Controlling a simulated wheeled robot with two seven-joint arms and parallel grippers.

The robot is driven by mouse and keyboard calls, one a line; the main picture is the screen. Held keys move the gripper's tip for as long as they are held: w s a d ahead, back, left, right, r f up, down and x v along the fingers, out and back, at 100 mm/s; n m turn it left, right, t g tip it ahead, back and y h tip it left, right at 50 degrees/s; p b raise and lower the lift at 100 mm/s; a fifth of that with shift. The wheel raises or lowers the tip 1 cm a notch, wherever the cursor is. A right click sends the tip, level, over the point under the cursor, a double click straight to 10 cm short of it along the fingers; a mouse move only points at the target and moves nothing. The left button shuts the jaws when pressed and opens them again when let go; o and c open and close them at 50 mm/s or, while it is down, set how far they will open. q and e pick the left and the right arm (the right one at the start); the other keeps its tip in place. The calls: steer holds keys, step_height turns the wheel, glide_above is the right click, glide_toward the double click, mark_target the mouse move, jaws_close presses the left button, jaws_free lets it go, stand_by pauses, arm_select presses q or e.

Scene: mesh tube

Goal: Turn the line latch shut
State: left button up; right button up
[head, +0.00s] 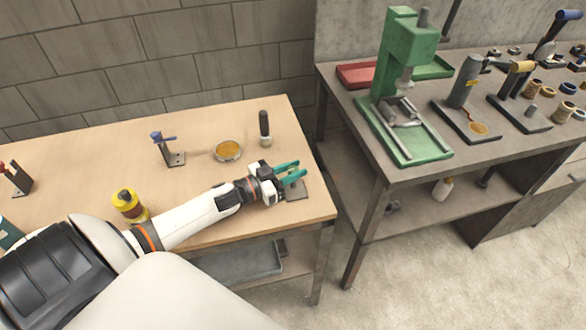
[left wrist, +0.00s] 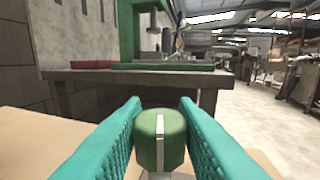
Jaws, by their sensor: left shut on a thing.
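The line latch shows in the left wrist view as a round green knob (left wrist: 162,140) with a pale upright stripe, on a light stem. It stands between the two teal fingers of my left gripper (left wrist: 160,132). In the head view my left gripper (head: 291,172) is at the right end of the wooden table, shut on the knob. There the fingers hide the knob, and only part of a dark base plate (head: 297,191) shows below them. My right gripper is not in view.
On the wooden table (head: 80,160) stand a dark-handled upright tool (head: 265,128), a round amber dish (head: 228,151), a blue-topped bracket (head: 168,148) and a yellow-capped bottle (head: 128,205). A metal bench with a green press (head: 402,60) stands to the right, across a gap.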

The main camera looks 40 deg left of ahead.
arm_select(q)
steer(key=shift+w+m+g+h+b, duration=0.1)
steer(key=shift+m+g+h+b, duration=1)
steer(key=shift+h, duration=0.8)
steer(key=shift+m, duration=0.4)
steer(key=o, duration=1)
steer(key=v, duration=0.6)
steer(key=shift+a, duration=0.25)
steer(key=shift+s+a, duration=0.3)
steer(key=shift+s, duration=0.2)
